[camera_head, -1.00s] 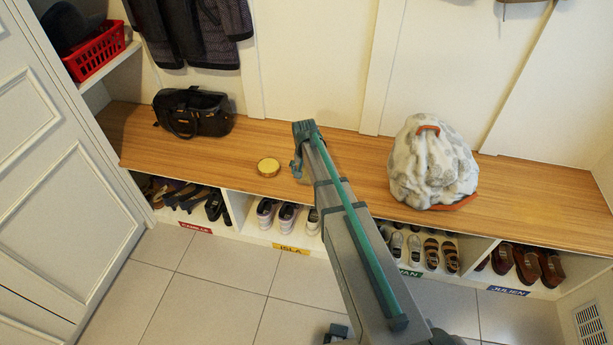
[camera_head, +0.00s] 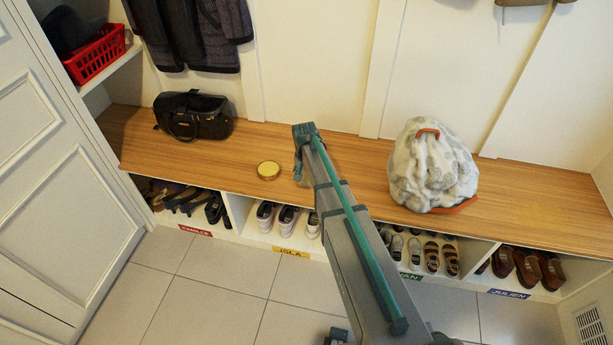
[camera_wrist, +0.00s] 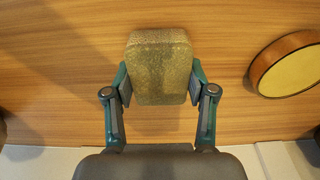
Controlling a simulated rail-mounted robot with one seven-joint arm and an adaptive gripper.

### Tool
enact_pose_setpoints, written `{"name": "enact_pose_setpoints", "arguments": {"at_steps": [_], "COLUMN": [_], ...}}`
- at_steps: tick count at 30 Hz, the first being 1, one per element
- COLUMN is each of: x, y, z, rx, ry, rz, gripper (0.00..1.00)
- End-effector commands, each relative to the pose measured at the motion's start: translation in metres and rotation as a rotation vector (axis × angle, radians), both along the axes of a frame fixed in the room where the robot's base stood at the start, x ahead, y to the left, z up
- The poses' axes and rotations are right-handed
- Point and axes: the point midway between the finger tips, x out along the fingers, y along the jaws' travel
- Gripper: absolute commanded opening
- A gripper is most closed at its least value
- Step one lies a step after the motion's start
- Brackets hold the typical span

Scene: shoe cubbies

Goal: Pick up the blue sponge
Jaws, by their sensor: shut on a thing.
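In the wrist view, my gripper (camera_wrist: 160,88) is shut on a sponge-like block (camera_wrist: 160,62) with a speckled surface. The block looks olive-yellow, not blue, in this view. One finger presses each side of it, and the wooden bench top (camera_wrist: 50,90) lies behind it. Whether the block touches the bench cannot be told. In the head view, my gripper (camera_head: 299,170) is over the bench, mostly hidden by my arm. The block cannot be made out there, and no other sponge is seen.
A round yellow-topped tin (camera_head: 268,170) sits on the bench just left of my gripper. A black bag (camera_head: 195,115) stands further left, and a white-grey backpack (camera_head: 433,165) to the right. Shoe cubbies lie below the bench. A red basket (camera_head: 95,52) is on the shelf upper left.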

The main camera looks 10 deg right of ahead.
Motion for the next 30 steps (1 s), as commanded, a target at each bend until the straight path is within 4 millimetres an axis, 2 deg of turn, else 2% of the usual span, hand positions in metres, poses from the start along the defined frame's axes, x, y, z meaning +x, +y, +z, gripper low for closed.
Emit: {"name": "enact_pose_setpoints", "arguments": {"at_steps": [8, 11, 18, 24, 30], "x": [0.000, -0.018, -0.059, -0.105, -0.131], "y": [0.000, 0.000, 0.000, 0.000, 0.000], "z": [0.031, 0.046, 0.094, 0.110, 0.122], "rx": [0.000, 0.000, 0.001, 0.000, 0.000], "ry": [-0.001, -0.001, -0.004, 0.000, 0.000], "rz": [0.000, 0.000, 0.000, 0.000, 0.000], "gripper": [0.43, 0.43, 0.43, 0.43, 0.43]}}
